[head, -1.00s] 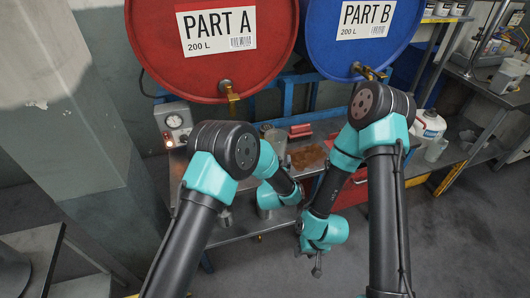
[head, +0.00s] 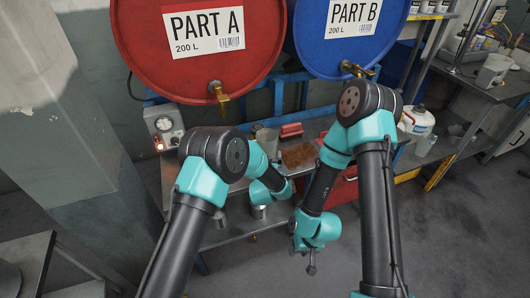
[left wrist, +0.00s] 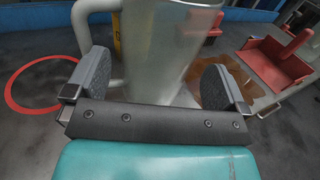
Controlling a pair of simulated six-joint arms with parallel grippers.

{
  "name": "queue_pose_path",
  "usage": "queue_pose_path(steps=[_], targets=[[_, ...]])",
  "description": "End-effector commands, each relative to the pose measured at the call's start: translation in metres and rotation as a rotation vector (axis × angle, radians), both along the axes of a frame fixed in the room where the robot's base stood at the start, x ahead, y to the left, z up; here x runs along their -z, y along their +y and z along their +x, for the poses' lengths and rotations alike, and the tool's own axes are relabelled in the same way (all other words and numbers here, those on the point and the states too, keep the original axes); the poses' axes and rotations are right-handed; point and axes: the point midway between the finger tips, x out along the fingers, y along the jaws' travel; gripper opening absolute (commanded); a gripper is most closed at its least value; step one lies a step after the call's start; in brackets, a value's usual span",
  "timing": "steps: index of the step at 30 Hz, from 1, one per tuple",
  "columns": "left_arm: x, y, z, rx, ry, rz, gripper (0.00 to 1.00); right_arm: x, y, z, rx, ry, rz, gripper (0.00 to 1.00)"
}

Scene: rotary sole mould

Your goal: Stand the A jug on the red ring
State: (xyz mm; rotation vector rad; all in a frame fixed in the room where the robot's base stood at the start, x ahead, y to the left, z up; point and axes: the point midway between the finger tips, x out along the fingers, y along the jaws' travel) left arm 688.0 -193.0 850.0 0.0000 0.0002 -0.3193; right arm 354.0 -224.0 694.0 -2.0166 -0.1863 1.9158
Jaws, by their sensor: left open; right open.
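A grey metal jug (left wrist: 165,45) stands upright in the left wrist view, its handle (left wrist: 85,25) towards the left; no letter shows on it. My left gripper (left wrist: 157,65) is open, with one finger on each side of the jug's body; I cannot tell whether they touch it. In the head view the jug's upper part (head: 267,140) shows behind my left forearm, which hides the left fingers. The red ring (left wrist: 9,92) is a flat outline on the bench, left of the jug; nothing stands in its visible part. My right gripper (head: 311,268) hangs low, open and empty.
A red drum marked PART A (head: 195,75) and a blue drum marked PART B (head: 345,60) stand behind the bench, with taps above it. A brown stain (head: 299,155) and a red object (head: 291,130) are right of the jug. A gauge box (head: 165,127) stands left.

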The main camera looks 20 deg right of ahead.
Motion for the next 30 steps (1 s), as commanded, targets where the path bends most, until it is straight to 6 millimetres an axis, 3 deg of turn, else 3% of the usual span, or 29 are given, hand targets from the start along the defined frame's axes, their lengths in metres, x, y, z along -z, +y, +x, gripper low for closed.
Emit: queue_pose_path(steps=[5, 17, 30], targets=[[0.000, -0.002, 0.005, -0.001, -0.001, 0.000, 1.00, 0.000, 0.000, 0.000, 0.000, 0.000, 0.000, 0.43], [0.000, -0.015, 0.045, -0.001, -0.001, 0.000, 1.00, 0.000, 0.000, 0.000, 0.000, 0.000, 0.000, 0.43], [0.000, -0.016, 0.047, 0.000, 0.000, 0.000, 1.00, 0.000, 0.000, 0.000, 0.000, 0.000, 0.000, 0.43]])
